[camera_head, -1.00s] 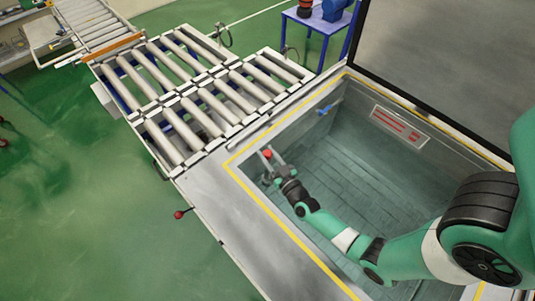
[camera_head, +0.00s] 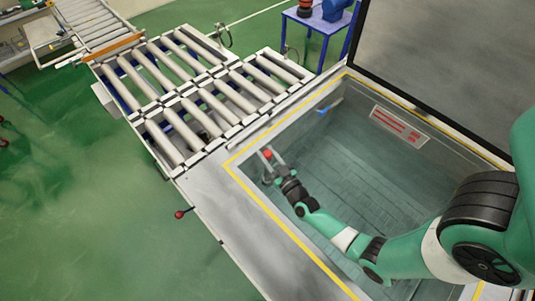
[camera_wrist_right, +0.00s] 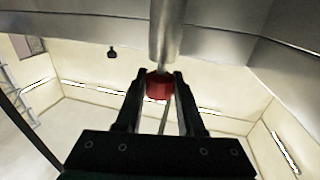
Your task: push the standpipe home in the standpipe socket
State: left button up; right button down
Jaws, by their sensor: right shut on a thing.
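The standpipe shows as a grey metal pipe (camera_wrist_right: 166,32) in the right wrist view, with a red cap (camera_wrist_right: 159,86) at its end. My right gripper (camera_wrist_right: 158,82) is shut on the standpipe at this red cap. In the head view, the red cap (camera_head: 267,154) shows at the tips of my right gripper (camera_head: 272,163), inside the tank (camera_head: 340,165) near its left corner. The standpipe socket cannot be made out, so how deep the pipe sits cannot be told. My left gripper is not in view.
A yellow-lined rim (camera_head: 275,221) borders the tank. A raised dark lid (camera_head: 445,60) stands behind it. A roller conveyor (camera_head: 190,100) lies to the left. A small blue item (camera_head: 329,106) is at the tank's back edge. A red-and-white sign (camera_head: 399,127) is on the far wall.

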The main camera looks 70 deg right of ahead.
jog(key=shift+r, duration=0.1)
jog(key=shift+f+b, duration=2.15)
jog(key=shift+f, duration=0.3)
jog(key=shift+c, duration=2.2)
grip_release()
jog(key=p+v, duration=0.2)
jog(key=v, duration=0.5)
jog(key=shift+s+a, duration=0.2)
jog(key=shift+r, duration=0.15)
